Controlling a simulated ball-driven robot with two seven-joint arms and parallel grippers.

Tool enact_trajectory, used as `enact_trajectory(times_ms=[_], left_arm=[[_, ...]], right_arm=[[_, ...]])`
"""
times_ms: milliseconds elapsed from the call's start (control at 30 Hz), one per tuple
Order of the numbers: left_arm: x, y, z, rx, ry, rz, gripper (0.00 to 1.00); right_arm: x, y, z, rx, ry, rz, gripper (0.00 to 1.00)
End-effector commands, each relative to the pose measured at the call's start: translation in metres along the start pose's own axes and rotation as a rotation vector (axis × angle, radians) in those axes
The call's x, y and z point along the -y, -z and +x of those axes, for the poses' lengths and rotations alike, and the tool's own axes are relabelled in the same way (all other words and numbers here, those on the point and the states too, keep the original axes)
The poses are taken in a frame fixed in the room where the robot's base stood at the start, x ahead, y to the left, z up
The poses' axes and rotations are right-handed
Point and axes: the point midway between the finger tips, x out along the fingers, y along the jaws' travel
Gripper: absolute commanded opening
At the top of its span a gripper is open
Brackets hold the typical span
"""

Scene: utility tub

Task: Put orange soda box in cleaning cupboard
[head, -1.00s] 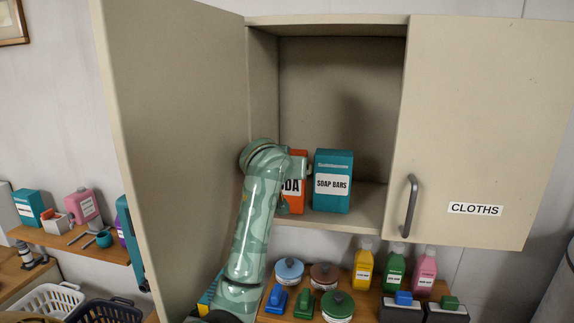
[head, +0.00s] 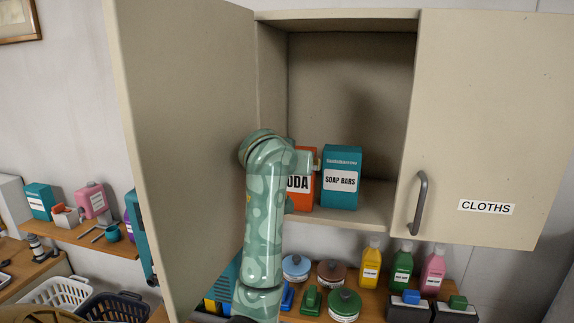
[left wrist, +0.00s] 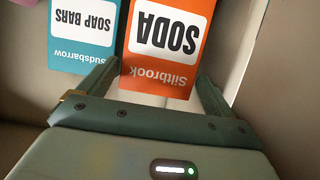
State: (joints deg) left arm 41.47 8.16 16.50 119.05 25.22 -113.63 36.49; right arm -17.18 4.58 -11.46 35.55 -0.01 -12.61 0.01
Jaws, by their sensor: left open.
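The orange soda box (head: 304,191) stands upright on the shelf of the open cupboard (head: 338,18). My left arm hides its left part in the head view. In the left wrist view the orange soda box (left wrist: 165,52) appears upside down, with my left gripper's (left wrist: 155,85) two fingers apart, one at each side of its near end. The fingers are open and do not visibly press on it. My right gripper is not in view.
A teal soap bars box (head: 341,178) stands close beside the soda box on the right. The cupboard's left door (head: 190,130) is open; the right door (head: 490,120), labelled CLOTHS, is shut. Bottles (head: 403,268) and tins stand on the lower shelf.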

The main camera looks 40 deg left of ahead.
Motion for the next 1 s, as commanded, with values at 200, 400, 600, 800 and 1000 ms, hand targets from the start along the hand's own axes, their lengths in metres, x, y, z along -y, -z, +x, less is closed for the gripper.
enact_trajectory(times_ms=[200, 400, 600, 800, 1000], left_arm=[[-0.001, 0.0, -0.05, -0.004, -0.005, -0.004, 0.91], [0.0, 0.0, -0.073, -0.001, -0.002, -0.001, 0.91], [0.0, 0.0, -0.076, 0.001, 0.001, 0.001, 0.91], [-0.002, -0.006, -0.072, 0.008, 0.001, 0.012, 0.91], [-0.031, -0.106, -0.013, 0.122, -0.005, 0.214, 0.91]], right_arm=[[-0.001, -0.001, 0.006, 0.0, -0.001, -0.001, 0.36], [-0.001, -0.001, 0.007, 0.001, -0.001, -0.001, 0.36], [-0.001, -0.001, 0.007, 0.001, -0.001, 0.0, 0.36], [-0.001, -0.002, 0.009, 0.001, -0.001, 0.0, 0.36], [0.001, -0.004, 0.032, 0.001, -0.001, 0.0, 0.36]])
